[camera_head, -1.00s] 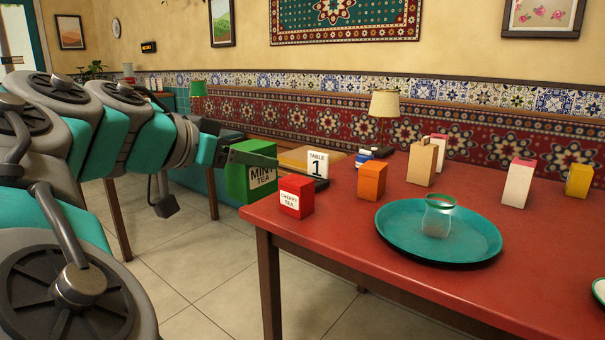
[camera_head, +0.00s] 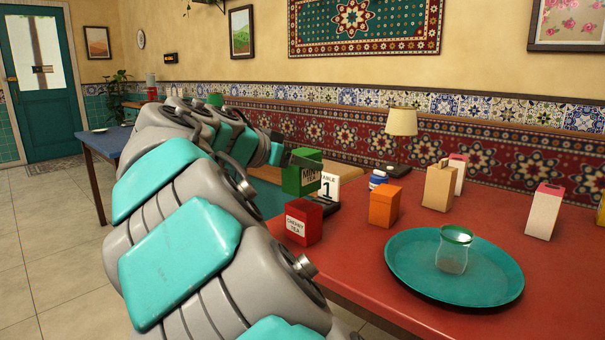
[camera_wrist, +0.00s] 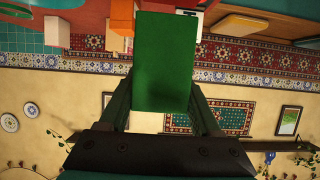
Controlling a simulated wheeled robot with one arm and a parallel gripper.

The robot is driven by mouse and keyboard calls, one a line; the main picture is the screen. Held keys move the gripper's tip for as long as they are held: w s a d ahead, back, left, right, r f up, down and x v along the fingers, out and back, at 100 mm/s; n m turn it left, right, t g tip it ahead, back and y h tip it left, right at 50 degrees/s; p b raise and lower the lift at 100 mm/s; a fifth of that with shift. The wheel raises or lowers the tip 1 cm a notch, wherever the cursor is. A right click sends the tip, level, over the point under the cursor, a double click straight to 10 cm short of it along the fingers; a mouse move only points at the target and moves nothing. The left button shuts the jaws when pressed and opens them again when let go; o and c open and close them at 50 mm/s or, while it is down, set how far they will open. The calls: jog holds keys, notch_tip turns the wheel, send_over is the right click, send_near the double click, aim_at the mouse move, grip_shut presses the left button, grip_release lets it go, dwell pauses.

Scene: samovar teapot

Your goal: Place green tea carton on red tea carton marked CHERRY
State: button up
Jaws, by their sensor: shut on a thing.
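The green tea carton (camera_head: 293,180), labelled MINT TEA, is held upright in my gripper (camera_head: 303,160). In the wrist view the green carton (camera_wrist: 166,62) fills the space between the two fingers of my gripper (camera_wrist: 164,75). The red tea carton (camera_head: 297,226), labelled CHERRY TEA, stands near the table's left edge. In the head view the green carton appears above and behind the red one, apart from it. The red carton cannot be made out clearly in the wrist view.
The TABLE 1 sign (camera_head: 329,187) appears close to the green carton's right. An orange carton (camera_head: 383,207) stands right of the red one. A teal tray (camera_head: 410,270) with a glass jar (camera_head: 453,250) is at front right. A tan carton (camera_head: 438,187) and lamp (camera_head: 401,122) stand farther back.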

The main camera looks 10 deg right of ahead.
aim_at(303, 175)
jog(key=shift+w+d, duration=0.4)
jog(key=shift+w, duration=0.3)
jog(key=shift+f, duration=1.85)
jog(key=shift+f, duration=0.2)
jog(key=o, duration=1.4)
jog(key=shift+r, duration=0.1)
jog(key=shift+c, duration=0.2)
jog(key=shift+r, duration=0.1)
jog(key=shift+r+p, duration=0.15)
jog(key=shift+p, duration=0.2)
jog(key=b+v, duration=0.1)
jog(key=v, duration=1)
jog(key=shift+s+a, duration=0.3)
jog(key=shift+a, duration=0.05)
